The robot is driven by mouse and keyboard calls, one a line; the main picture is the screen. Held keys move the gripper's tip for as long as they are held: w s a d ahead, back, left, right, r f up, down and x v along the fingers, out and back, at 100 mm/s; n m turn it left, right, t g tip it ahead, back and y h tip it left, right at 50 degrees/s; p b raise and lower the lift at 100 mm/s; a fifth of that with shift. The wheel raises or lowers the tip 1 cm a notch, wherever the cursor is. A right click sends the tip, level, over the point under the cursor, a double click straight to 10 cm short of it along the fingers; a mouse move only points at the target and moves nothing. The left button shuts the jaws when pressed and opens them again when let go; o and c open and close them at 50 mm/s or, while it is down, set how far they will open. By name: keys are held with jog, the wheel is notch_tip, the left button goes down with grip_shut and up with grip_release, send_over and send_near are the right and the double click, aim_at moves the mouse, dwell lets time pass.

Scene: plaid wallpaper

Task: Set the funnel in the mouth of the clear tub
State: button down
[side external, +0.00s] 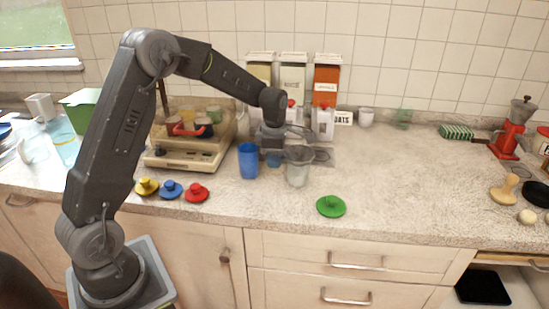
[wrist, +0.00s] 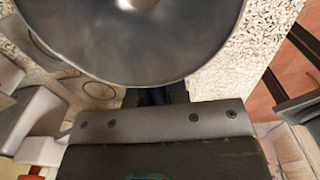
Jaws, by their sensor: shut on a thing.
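The grey metal funnel (side external: 300,153) shows over the clear tub (side external: 298,176) in the side view, wide rim up and about upright. Whether its spout is inside the tub's mouth or just above it, I cannot tell. My gripper (side external: 283,149) is shut on the funnel at its left side. In the wrist view the funnel (wrist: 150,55) fills the top as a wide grey bowl, with my gripper (wrist: 155,97) at its lower edge. The tub is hidden below the funnel in that view.
A blue cup (side external: 248,161) stands just left of the tub. Yellow (side external: 147,187), blue (side external: 171,189) and red (side external: 197,192) lids lie front left, and a green lid (side external: 331,206) lies front right. Tall canisters (side external: 292,76) stand behind.

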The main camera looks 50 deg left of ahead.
jog(key=shift+f, duration=0.15)
jog(key=c, duration=1.1)
grip_release()
jog(key=shift+o, duration=0.2)
notch_tip(320, 180, up, 14)
jog(key=s+d+r+m+t, duration=0.2)
jog(key=s+d+r+m, duration=0.2)
jog(key=s+d+m, duration=0.25)
jog(key=s+d+f+m+t, duration=0.1)
jog(key=s+d+m, duration=0.3)
jog(key=s+m, duration=0.5)
jog(key=s+d+f+m+t, duration=0.1)
jog(key=s+d+m+t, duration=0.1)
jog(key=s+m, duration=0.8)
jog(key=shift+d+f+m+t, duration=0.3)
jog(key=shift+d+f+m, duration=0.1)
jog(key=shift+d+m, duration=0.45)
